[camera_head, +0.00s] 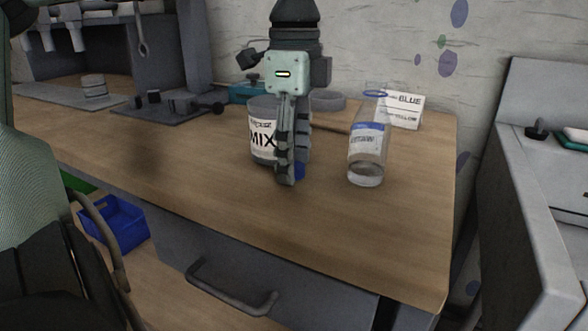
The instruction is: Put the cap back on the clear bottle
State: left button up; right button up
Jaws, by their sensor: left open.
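The clear bottle (367,160) stands upright on the wooden table, right of the middle, with a white and blue label. A blue ring (376,94) shows around its neck, and no cap shows on its mouth. My left gripper (287,180) hangs down from above, left of the bottle and in front of the MIX container. Its fingers are seen nearly edge-on and it is open. A small blue piece (299,171), perhaps the cap, shows just behind and right of the fingertips; the fingers hide most of it. My right gripper is out of view.
A BLUE/YELLOW card (404,109) and a grey round dish (328,100) are at the back. The table front (230,200) is clear. A blue bin (114,225) sits below.

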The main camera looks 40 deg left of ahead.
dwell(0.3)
pick_arm(q)
jog(key=c, duration=0.8)
jog(key=shift+o, duration=0.2)
jog(key=shift+r, duration=0.65)
jog(key=r, duration=0.3)
jog(key=shift+s+a+r, duration=0.2)
jog(key=shift+s, duration=0.15)
jog(key=s+a+r, duration=0.6)
jog(key=s, duration=0.3)
jog(key=shift+b, duration=0.35)
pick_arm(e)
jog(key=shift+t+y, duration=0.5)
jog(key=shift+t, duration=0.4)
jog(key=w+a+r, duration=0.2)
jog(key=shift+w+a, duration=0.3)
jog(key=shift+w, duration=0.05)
pick_arm(q)
jog(key=shift+r, duration=0.1)
